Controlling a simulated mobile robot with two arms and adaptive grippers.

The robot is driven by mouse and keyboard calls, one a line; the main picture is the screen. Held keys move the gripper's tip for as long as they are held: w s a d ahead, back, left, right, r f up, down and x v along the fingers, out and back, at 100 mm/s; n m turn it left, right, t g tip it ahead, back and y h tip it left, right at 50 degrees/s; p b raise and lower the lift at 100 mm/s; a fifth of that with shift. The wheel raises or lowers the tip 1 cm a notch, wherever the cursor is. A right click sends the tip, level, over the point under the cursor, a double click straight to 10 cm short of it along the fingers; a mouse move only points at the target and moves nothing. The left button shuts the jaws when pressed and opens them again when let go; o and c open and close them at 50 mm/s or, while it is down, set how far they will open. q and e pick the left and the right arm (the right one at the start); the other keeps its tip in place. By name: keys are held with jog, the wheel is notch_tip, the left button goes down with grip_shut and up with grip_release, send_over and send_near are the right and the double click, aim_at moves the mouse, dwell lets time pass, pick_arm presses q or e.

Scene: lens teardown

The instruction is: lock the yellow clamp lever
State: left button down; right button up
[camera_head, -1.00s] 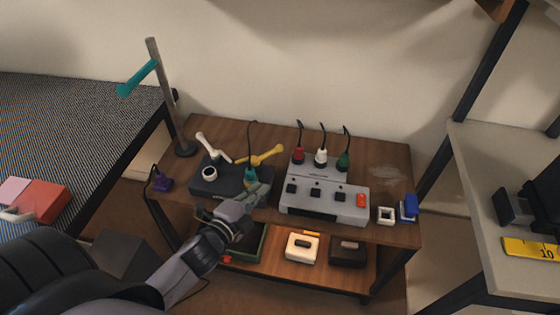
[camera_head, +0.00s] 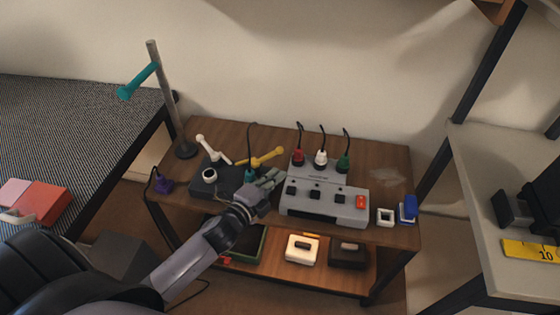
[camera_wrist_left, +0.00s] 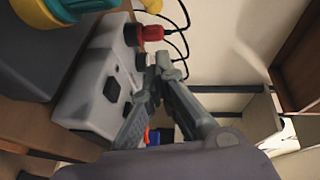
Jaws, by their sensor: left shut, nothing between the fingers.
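The yellow clamp lever (camera_head: 262,158) sticks out to the right from the back of a dark fixture (camera_head: 203,186) on the wooden table. Its right end is raised a little. A teal part (camera_head: 249,174) sits on the fixture just below it. My left gripper (camera_head: 274,177) is shut and empty, in front of the lever and beside the grey power box, apart from the lever as far as I can tell. In the left wrist view, the gripper fingers (camera_wrist_left: 163,70) come together near the grey box; a yellow part (camera_wrist_left: 28,12) and a teal part show at the top left.
The grey box (camera_head: 325,190) with red, white and green plugs stands close right of the gripper. A white lever (camera_head: 213,148) is on the fixture's left. A lamp-like post (camera_head: 168,95) stands at the back left. White and blue small parts lie at the table's right.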

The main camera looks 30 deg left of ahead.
pick_arm(q)
jog(key=w+a+f, duration=0.1)
jog(key=w+a, duration=0.1)
jog(key=w, duration=0.4)
jog(key=shift+w+f, duration=0.15)
jog(key=shift+w, duration=0.2)
jog(key=shift+d, duration=0.1)
